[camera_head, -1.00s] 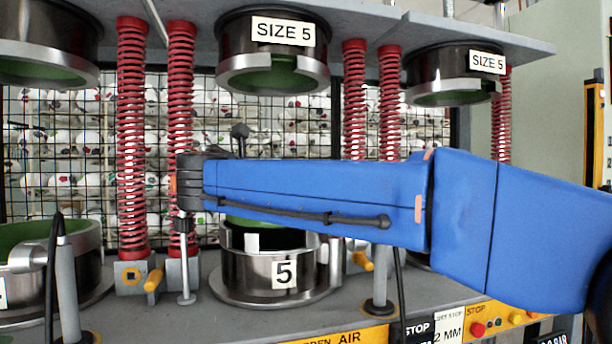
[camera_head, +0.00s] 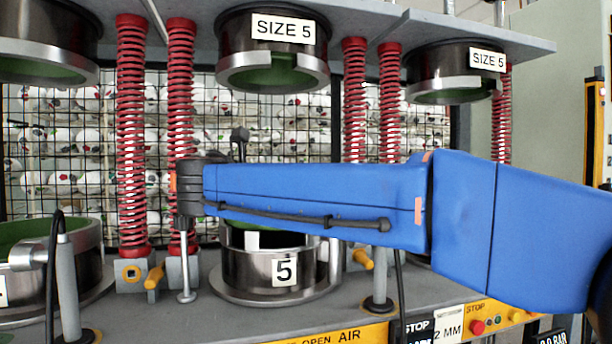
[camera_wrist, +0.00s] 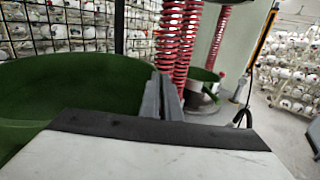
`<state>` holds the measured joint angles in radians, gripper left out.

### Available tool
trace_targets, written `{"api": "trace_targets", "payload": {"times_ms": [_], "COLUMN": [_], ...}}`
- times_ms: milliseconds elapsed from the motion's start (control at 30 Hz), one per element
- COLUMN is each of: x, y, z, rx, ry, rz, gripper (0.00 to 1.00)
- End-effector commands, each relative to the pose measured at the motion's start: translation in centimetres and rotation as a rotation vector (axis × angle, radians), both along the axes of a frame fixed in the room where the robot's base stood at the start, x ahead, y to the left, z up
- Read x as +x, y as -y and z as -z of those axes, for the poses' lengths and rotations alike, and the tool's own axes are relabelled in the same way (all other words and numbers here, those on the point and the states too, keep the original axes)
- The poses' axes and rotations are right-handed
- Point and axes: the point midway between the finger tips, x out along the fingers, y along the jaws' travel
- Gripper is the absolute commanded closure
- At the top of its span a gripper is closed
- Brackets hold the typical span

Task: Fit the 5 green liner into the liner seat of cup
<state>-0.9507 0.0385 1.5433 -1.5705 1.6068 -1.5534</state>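The green liner (camera_wrist: 75,85) fills the left of the wrist view as a wide green bowl. My gripper (camera_wrist: 166,98) has its two grey fingers close together at the liner's right edge and appears shut on its wall. A strip of green (camera_head: 240,221) shows below the arm, just over the cup marked 5 (camera_head: 262,272). The cup is a dark metal ring with a pale block (camera_head: 252,240) at its rim. The liner's seating in the cup is hidden.
An upper mould marked SIZE 5 (camera_head: 272,67) hangs above the cup. Red springs (camera_head: 131,140) stand on both sides, with yellow-handled parts (camera_head: 154,276) at their feet. Another green-lined cup (camera_head: 85,250) stands at left. A wire mesh with balls is behind.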

Motion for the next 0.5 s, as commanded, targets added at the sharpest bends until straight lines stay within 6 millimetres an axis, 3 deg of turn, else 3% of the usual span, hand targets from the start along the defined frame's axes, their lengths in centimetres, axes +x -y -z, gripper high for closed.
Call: {"api": "trace_targets", "payload": {"times_ms": [500], "x": [0.0], "y": [0.0], "z": [1.6], "rx": [0.0], "ry": [0.001], "rz": [0.0], "gripper": [1.0]}}
